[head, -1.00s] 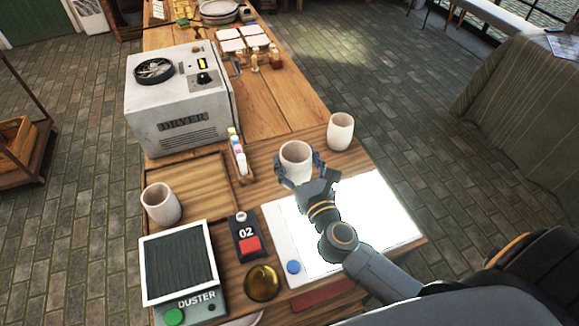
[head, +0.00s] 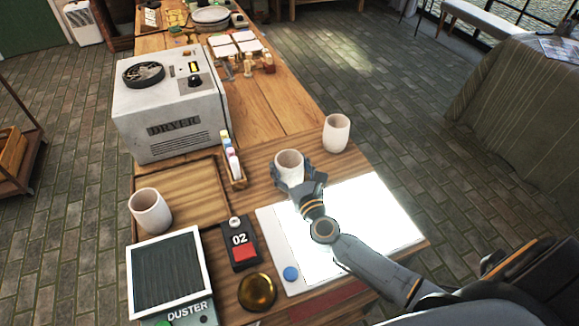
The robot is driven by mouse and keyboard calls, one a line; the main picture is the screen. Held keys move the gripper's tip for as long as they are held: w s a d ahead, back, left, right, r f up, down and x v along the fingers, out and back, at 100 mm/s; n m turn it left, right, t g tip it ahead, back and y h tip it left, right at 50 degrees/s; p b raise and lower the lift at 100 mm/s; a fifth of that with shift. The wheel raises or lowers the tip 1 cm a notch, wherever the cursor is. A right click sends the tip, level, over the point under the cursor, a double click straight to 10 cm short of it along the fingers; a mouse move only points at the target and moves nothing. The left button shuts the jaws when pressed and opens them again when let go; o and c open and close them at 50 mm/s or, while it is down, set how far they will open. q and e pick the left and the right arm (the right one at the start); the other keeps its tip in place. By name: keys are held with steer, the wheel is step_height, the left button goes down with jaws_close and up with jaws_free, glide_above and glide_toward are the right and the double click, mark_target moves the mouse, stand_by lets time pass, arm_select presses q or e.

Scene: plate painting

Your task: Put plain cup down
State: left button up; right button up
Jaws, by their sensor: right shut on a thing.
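My right gripper (head: 293,182) is shut around a plain whitish cup (head: 289,164) at the wooden table, just beyond the glowing white light pad (head: 372,222). The cup is upright; whether its base touches the table is hidden by the gripper. A second plain cup (head: 336,133) stands upright behind and to the right, near the table's right edge. A third plain cup (head: 150,211) stands at the left, at the near corner of the wooden tray (head: 205,207). My left gripper is not in view.
The grey dryer box (head: 172,108) stands at the left back. A narrow holder of small bottles (head: 231,160) lies beside the tray. The duster (head: 167,271), a black device marked 02 (head: 239,246) and a brass dome (head: 257,291) fill the near left. Bare wood lies behind the held cup.

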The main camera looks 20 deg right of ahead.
steer(key=shift+r, duration=0.1)
steer(key=o, duration=1.4)
steer(key=shift+f, duration=0.2)
